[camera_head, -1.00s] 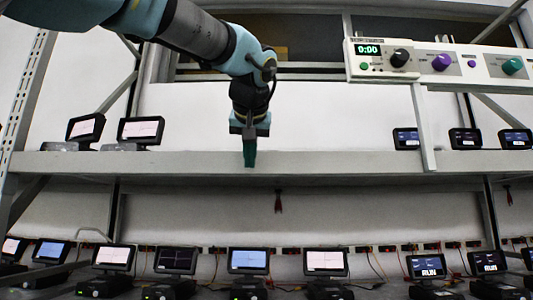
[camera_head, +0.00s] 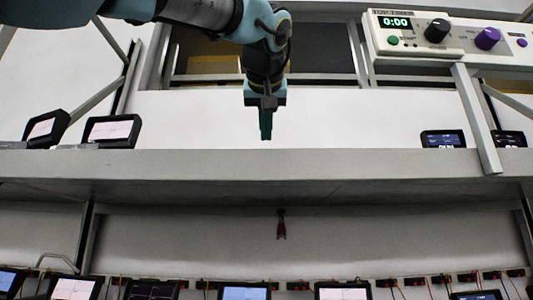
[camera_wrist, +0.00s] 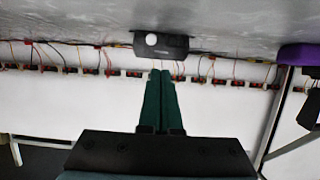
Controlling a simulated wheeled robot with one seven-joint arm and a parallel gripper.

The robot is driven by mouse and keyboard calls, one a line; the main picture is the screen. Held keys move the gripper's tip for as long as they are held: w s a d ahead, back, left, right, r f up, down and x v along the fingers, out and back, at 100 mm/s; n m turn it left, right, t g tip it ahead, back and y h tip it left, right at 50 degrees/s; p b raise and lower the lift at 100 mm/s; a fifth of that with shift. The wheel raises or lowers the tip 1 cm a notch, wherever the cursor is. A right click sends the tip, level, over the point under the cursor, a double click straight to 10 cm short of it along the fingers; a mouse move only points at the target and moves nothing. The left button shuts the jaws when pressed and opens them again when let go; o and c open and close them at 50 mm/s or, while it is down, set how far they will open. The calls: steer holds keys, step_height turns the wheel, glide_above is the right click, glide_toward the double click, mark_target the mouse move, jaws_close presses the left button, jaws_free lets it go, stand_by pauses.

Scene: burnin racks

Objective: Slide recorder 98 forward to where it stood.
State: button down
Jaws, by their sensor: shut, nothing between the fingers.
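No label reading 98 is legible, so I cannot tell which recorder is recorder 98. On the upper shelf (camera_head: 300,165) stand two recorders with pale screens at the left, a tilted one (camera_head: 46,128) and a wider one (camera_head: 111,131), and two with dark screens at the right (camera_head: 443,139) (camera_head: 508,139). My gripper (camera_head: 266,137) points down, shut and empty, in front of the bare middle of that shelf. In the wrist view my gripper's green fingers (camera_wrist: 162,76) are together, their tips just below a dark box with a round white button (camera_wrist: 163,46).
A lower row of recorders, such as one with a blue screen (camera_head: 245,293), is cut off by the bottom edge. A timer panel (camera_head: 418,33) runs across the upper right, with a post (camera_head: 476,118) below it.

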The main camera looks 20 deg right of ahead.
steer(key=w+d+p, duration=0.1)
steer(key=w, duration=0.2)
steer(key=w+d+p, duration=0.2)
steer(key=w, duration=0.2)
steer(key=w+d+p, duration=0.1)
steer(key=w+d, duration=0.1)
steer(key=w, duration=0.2)
steer(key=shift+d+r+p, duration=0.1)
steer(key=shift+r+p, duration=0.05)
steer(key=shift+p, duration=0.25)
steer(key=shift+s+f, duration=0.2)
steer(key=shift+f, duration=0.6)
steer(key=shift+f+b, duration=0.2)
steer(key=shift+b, duration=0.25)
steer(key=shift+f, duration=0.1)
steer(key=shift+w, duration=0.1)
